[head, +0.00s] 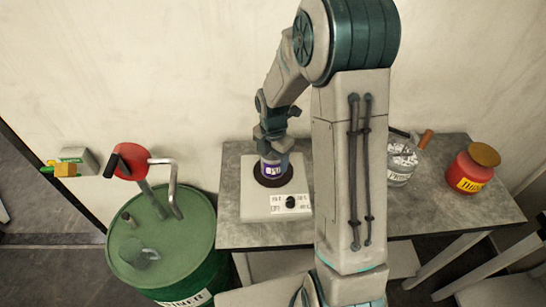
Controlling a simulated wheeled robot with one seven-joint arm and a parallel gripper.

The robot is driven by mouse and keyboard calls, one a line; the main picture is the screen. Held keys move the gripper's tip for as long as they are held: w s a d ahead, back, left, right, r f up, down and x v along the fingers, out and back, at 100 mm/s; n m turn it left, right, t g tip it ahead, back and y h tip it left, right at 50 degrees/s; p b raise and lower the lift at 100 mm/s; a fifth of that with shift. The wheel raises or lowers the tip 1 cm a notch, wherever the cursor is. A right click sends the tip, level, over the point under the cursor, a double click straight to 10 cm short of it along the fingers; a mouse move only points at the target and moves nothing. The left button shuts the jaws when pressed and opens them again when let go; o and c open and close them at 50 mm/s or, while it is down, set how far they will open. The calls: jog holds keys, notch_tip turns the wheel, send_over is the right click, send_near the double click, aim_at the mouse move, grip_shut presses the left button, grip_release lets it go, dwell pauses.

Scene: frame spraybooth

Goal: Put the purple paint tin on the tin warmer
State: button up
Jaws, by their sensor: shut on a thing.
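The purple paint tin (271,170) is small, with a white label, and shows in the head view left of my arm's column. It is upright at the dark round plate of the tin warmer (262,209), a pale box with a dial and printed front panel. My gripper (270,155) is above the tin, shut on its upper part. The tin appears to be on or just over the plate; I cannot tell if it touches. The fingertips are small and partly hidden by my wrist.
The warmer stands on the left of a grey table (439,216). My arm hides the table's middle.

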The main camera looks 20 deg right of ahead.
jog(key=shift+f, duration=0.15)
jog(key=o, duration=1.2)
jog(key=shift+o, duration=0.2)
notch_tip(320, 180, up, 12)
jog(key=shift+f+b, duration=0.15)
jog(key=shift+b, duration=0.4)
jog(key=shift+s+r+m, duration=0.25)
jog(key=shift+r+m, duration=0.05)
jog(key=shift+r, duration=0.25)
jog(key=s+r+m+t, duration=0.1)
jog(key=s+r+m, duration=0.2)
jog(key=s+m, duration=0.6)
jog(key=s+r+m+t, duration=0.2)
jog(key=s+m, duration=0.8)
jog(key=m, duration=0.5)
jog(key=shift+s+r+t, duration=0.3)
jog(key=shift+r, duration=0.15)
